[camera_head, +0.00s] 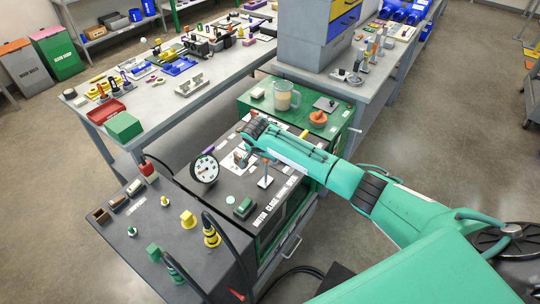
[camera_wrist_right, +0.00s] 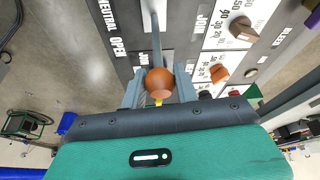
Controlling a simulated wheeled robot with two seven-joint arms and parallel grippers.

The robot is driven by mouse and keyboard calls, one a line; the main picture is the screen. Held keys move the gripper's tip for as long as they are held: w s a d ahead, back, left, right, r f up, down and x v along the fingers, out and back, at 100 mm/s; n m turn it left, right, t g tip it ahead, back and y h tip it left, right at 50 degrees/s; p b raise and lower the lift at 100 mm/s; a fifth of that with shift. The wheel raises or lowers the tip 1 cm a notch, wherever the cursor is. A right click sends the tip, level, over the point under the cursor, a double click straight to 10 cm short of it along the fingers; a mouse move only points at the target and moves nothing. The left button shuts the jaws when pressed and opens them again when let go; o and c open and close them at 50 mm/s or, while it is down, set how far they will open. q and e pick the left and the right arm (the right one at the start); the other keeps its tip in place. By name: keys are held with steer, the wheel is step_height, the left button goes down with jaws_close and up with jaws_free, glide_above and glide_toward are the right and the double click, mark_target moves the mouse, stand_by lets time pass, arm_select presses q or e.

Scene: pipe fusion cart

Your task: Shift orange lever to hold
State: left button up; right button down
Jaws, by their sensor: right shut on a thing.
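The orange lever shows in the right wrist view as a round orange-brown knob (camera_wrist_right: 159,82) on a grey shaft that runs up the picture. My right gripper (camera_wrist_right: 159,92) is shut on this knob, one finger on each side. In the head view my right gripper (camera_head: 264,161) is over the dark panel (camera_head: 222,192) of the cart, and the knob is hard to make out there. Labels beside the shaft include OPEN and JOIN; I cannot read a HOLD label. The slot is partly hidden. My left gripper is not in view.
A round white gauge (camera_head: 205,169) stands on the panel's left. A green block (camera_head: 244,207) sits near its front. A jug (camera_head: 286,96) and an orange knob (camera_head: 318,118) are on the green top behind. In the wrist view, a brown knob (camera_wrist_right: 242,29) is beside the lever.

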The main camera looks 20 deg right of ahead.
steer(key=shift+s+a+r+h, duration=0.1)
steer(key=shift+s+a+h, duration=0.1)
steer(key=shift+a+h, duration=0.15)
steer(key=shift+t, duration=0.3)
steer(key=c, duration=1.1)
jaws_free()
steer(key=shift+o, duration=0.2)
arm_select(q)
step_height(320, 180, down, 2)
steer(key=b, duration=0.3)
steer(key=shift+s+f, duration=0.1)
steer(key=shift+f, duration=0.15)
arm_select(e)
steer(key=v, duration=1.3)
steer(key=shift+r, duration=0.3)
steer(key=shift+s+a+f, duration=0.1)
steer(key=shift+s+a, duration=0.05)
